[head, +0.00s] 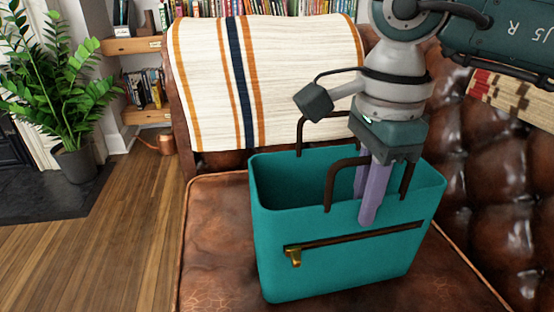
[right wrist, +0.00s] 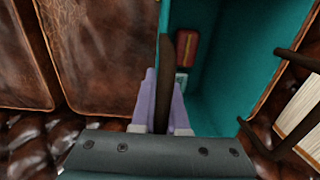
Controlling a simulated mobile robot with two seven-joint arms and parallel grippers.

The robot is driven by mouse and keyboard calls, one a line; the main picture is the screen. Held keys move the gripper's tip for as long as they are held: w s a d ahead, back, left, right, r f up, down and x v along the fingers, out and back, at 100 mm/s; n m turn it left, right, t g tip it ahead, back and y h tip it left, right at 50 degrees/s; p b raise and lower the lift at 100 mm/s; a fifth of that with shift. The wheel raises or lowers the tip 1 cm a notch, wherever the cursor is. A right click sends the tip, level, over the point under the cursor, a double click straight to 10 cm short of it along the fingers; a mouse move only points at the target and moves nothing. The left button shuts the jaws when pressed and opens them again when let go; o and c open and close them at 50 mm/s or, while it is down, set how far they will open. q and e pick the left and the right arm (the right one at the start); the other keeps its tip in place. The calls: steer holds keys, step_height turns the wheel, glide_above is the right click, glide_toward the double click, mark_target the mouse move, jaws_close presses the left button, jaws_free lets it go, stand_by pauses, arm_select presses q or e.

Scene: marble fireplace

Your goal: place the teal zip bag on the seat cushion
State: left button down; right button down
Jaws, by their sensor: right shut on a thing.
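The teal zip bag (head: 345,240) is upright and open at the top, with brown handles and a brass zip pull on its front. It is over the brown leather seat cushion (head: 215,225); whether its base touches the leather is hard to tell. My right gripper (head: 370,205) comes down from above, its purple fingers at the bag's opening. In the right wrist view, the right gripper (right wrist: 165,110) is shut on a brown handle (right wrist: 180,65) of the bag (right wrist: 225,100). My left gripper is not in view.
A striped throw (head: 265,80) hangs over the sofa back. A tufted leather side (head: 490,175) rises at right. A folded patterned cloth (head: 515,105) lies there. Inside the bag is a small red thing (right wrist: 187,50). A potted plant (head: 70,100) stands on the floor at left.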

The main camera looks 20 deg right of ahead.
steer(key=shift+w+f, duration=0.1)
steer(key=shift+f, duration=0.1)
steer(key=c, duration=0.9)
jaws_free()
step_height(320, 180, up, 11)
steer(key=p, duration=0.4)
steer(key=shift+r, duration=0.15)
steer(key=shift+r+p, duration=0.35)
steer(key=shift+r, duration=0.25)
steer(key=shift+a, duration=0.1)
